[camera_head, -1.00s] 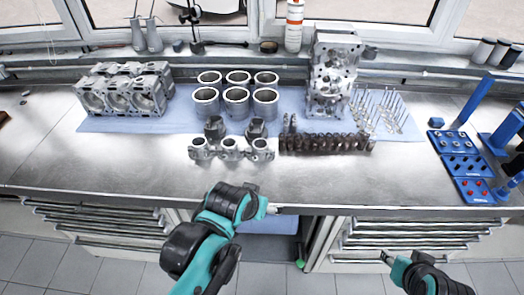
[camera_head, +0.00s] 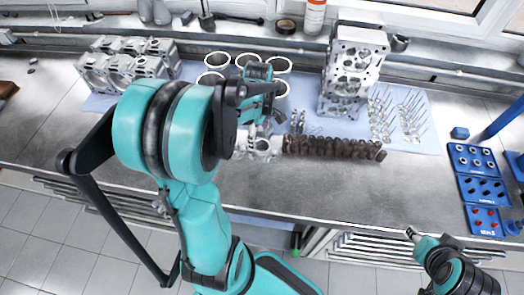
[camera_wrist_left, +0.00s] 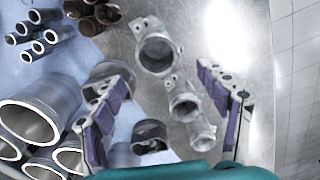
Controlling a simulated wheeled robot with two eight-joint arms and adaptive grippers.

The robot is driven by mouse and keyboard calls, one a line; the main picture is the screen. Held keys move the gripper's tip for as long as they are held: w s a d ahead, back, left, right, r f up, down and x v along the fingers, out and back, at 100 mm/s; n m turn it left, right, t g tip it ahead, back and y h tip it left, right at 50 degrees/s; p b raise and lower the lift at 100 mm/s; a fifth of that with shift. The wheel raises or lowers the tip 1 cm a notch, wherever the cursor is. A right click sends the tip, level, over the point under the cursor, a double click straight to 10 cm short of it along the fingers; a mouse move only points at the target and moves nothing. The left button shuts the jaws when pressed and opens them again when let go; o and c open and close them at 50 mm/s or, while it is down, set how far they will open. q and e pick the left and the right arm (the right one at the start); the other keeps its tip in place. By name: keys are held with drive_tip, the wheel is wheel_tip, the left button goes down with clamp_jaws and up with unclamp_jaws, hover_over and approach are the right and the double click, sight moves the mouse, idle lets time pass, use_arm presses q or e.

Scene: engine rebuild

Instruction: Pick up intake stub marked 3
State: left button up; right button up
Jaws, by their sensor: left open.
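Three grey intake stubs lie in a row in the left wrist view: one at the top (camera_wrist_left: 156,48), one in the middle (camera_wrist_left: 184,101), one at the lower right (camera_wrist_left: 201,134). I cannot read a 3 on any. In the head view, one stub (camera_head: 262,147) shows on the bench; the arm hides most of the row. My left gripper (camera_wrist_left: 162,80) is open and empty, its purple-padded fingers either side of the stubs; it also shows in the head view (camera_head: 262,98). My right gripper (camera_head: 411,233) is small at the lower right; its jaws are unclear.
A blue parts rack (camera_head: 477,185) is at the right. The front bench strip is clear.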

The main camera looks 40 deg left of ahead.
sight(261, 145)
use_arm(q)
drive_tip(key=f, duration=0.2)
drive_tip(key=f+b, duration=0.1)
drive_tip(key=f, duration=0.1)
drive_tip(key=f+b, duration=0.1)
drive_tip(key=f, duration=0.2)
drive_tip(key=shift+w+d+f, duration=0.1)
drive_tip(key=shift+w+d, duration=0.15)
drive_tip(key=c, duration=1.5)
